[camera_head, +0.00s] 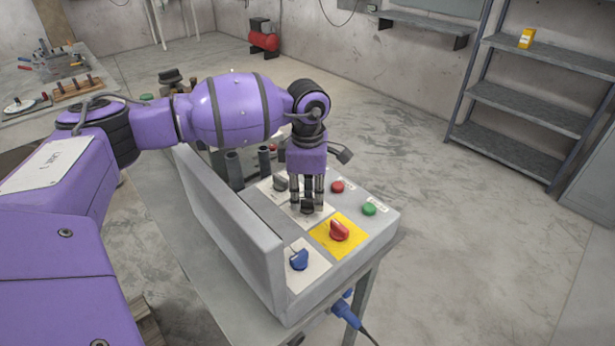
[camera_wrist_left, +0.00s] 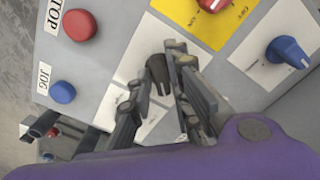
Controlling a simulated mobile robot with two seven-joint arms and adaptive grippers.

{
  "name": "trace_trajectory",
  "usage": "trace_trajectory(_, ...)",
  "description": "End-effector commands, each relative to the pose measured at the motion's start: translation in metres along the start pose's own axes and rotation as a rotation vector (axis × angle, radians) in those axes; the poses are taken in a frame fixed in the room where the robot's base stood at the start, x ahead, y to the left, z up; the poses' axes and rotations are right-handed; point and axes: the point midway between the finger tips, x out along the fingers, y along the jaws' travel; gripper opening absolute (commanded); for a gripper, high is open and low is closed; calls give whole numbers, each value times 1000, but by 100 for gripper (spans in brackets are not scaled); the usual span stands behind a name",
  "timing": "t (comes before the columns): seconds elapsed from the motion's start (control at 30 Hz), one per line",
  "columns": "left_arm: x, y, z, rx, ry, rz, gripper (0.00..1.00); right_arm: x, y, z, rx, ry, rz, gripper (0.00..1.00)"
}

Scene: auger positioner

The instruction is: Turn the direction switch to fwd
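A dark selector knob (camera_head: 307,206) stands on a white plate on top of the grey control box (camera_head: 262,248). My left gripper (camera_head: 307,190) points straight down over this knob. In the left wrist view, the same knob (camera_wrist_left: 157,70) lies between the fingertips of my gripper (camera_wrist_left: 155,80), with the right finger close beside it and a gap to the left finger. The fingers are open; contact with the knob is not clear. Another dark knob (camera_head: 281,184) sits farther back on the box. I cannot read which of these is marked as the direction switch. My right gripper is not shown.
Close by are a red knob on a yellow plate (camera_head: 339,231), a blue knob (camera_head: 299,260), a red STOP button (camera_wrist_left: 78,25), a green button (camera_head: 369,208) and a blue JOG button (camera_wrist_left: 62,92). The box's raised grey panel (camera_head: 230,225) stands beside my arm.

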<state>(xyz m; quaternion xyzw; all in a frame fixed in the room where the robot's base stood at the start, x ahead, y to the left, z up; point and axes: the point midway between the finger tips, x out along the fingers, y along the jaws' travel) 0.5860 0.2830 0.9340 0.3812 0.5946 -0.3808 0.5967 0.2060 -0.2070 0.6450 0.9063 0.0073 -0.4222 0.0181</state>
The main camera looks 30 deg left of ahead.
Motion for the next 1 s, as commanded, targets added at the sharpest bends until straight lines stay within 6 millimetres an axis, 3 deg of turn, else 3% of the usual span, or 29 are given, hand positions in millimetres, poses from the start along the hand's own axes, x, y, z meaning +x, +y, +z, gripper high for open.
trace_trajectory(0.47,-6,0,0,-2,1,0,31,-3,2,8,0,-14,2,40)
trace_trajectory(1.0,-106,1,0,-1,0,2,31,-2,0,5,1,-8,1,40)
